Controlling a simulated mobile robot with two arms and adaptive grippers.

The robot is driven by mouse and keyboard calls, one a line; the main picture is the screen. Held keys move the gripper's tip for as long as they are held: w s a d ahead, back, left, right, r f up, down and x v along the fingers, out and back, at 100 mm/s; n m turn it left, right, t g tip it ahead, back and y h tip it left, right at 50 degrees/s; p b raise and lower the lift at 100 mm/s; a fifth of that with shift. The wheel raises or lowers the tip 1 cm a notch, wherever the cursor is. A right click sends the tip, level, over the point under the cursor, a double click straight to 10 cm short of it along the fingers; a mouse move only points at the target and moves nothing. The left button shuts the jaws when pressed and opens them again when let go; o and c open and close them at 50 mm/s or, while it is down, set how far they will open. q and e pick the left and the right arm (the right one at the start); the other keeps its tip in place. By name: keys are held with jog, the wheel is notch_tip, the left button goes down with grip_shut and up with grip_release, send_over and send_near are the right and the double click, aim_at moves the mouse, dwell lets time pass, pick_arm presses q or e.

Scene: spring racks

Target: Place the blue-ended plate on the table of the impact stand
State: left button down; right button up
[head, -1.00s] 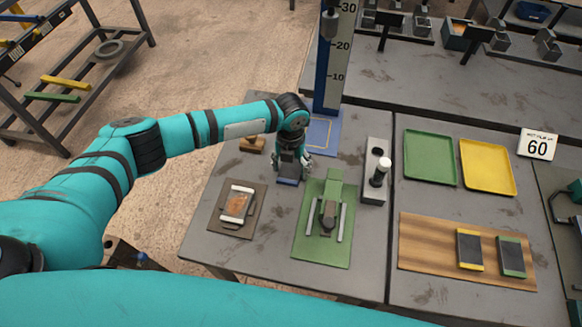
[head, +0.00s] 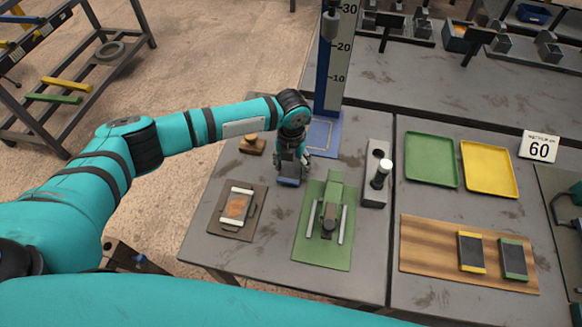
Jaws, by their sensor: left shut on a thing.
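My left gripper (head: 290,172) is shut on the blue-ended plate (head: 288,182), a dark plate whose blue end shows below the fingers. The fingers and wrist hide most of the plate. I cannot tell whether it touches the bench. The impact stand has a tall blue column (head: 333,75) with a height scale. Its blue table (head: 322,136), marked with a yellow outline, lies at the column's foot. The gripper and plate are in front of this table, a little to its left in the picture. My right gripper is not in view.
A green fixture (head: 312,252) lies in front of the gripper, with a brown pad (head: 222,226) left of it. A small wooden block (head: 252,145) and a grey holder (head: 375,190) flank the gripper. Green (head: 431,160) and yellow (head: 489,168) trays and a wooden board (head: 425,255) lie right.

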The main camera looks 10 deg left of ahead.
pick_arm(q)
notch_tip(320, 180, up, 2)
jog(key=shift+w+r+b, duration=0.1)
jog(key=shift+b, duration=0.4)
jog(key=s+b, duration=0.1)
jog(key=s, duration=0.4)
jog(key=s+d+r+b, duration=0.1)
jog(key=s, duration=0.4)
jog(key=s+d+b, duration=0.1)
jog(key=s, duration=0.5)
jog(key=shift+d+r, duration=0.25)
jog(key=shift+r, duration=0.15)
jog(key=n, duration=0.1)
jog(key=a+n, duration=0.1)
jog(key=r+n, duration=0.1)
jog(key=shift+w+a+r+n, duration=0.1)
jog(key=shift+w+a+n, duration=0.05)
jog(key=shift+w+n, duration=0.2)
jog(key=a+r+n, duration=0.4)
jog(key=r+n, duration=0.1)
jog(key=n, duration=1.1)
jog(key=a+r+n, duration=0.5)
jog(key=n, duration=1.1)
jog(key=shift+s+a, duration=0.15)
jog(key=shift+s, duration=0.1)
jog(key=shift+r, duration=0.1)
